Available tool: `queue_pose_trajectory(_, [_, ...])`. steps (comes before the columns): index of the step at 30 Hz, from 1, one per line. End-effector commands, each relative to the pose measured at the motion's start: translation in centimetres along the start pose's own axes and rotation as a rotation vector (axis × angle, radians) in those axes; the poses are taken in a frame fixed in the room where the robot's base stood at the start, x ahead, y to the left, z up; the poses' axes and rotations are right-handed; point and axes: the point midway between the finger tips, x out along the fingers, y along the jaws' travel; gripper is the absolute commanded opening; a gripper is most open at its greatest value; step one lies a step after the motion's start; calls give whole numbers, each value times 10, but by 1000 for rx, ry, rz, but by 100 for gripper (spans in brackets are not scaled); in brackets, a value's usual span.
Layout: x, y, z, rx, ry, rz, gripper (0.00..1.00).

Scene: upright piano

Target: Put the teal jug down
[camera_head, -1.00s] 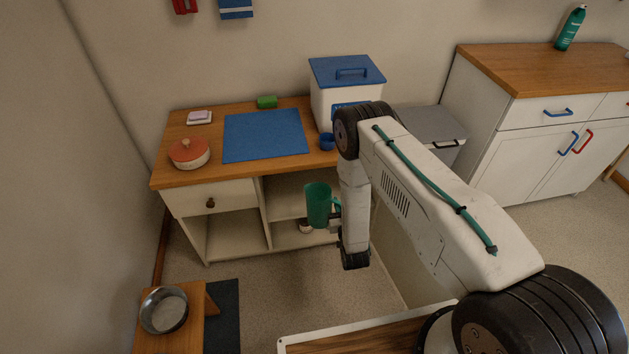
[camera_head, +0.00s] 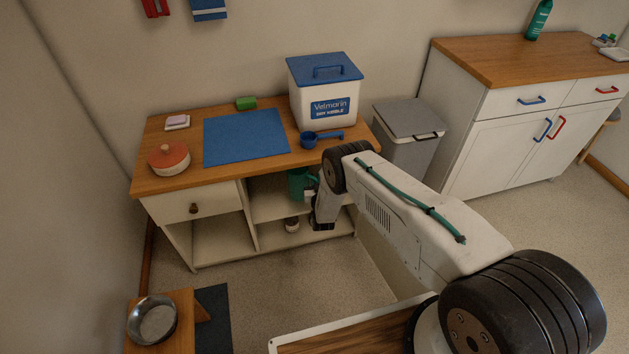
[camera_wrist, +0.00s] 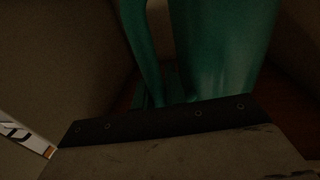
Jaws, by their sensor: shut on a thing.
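The teal jug (camera_head: 297,183) is upright in the upper part of the desk's open shelf space, just under the wooden top. My arm partly covers it in the head view. My gripper (camera_head: 311,196) is shut on the jug from the right side. In the wrist view the jug (camera_wrist: 225,45) fills the upper right, with its handle (camera_wrist: 140,45) to the left, close above my gripper. The picture is dark there, and I cannot tell whether the jug's base touches the shelf board (camera_head: 275,212).
A small white-and-dark item (camera_head: 291,224) sits in the compartment below. A grey bin (camera_head: 410,135) stands right of the desk.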

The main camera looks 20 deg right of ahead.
Motion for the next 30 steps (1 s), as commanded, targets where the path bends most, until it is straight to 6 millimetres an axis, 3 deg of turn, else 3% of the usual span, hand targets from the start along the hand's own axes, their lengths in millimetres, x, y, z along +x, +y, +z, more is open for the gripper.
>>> queue_pose_trajectory(3, [18, 1, 2, 0, 2, 1, 0])
queue_pose_trajectory(10, [34, 2, 4, 0, 2, 1, 0])
queue_pose_trajectory(18, [31, 2, 35, 0, 0, 0, 0])
queue_pose_trajectory(30, [31, 2, 39, 0, 1, 0, 0])
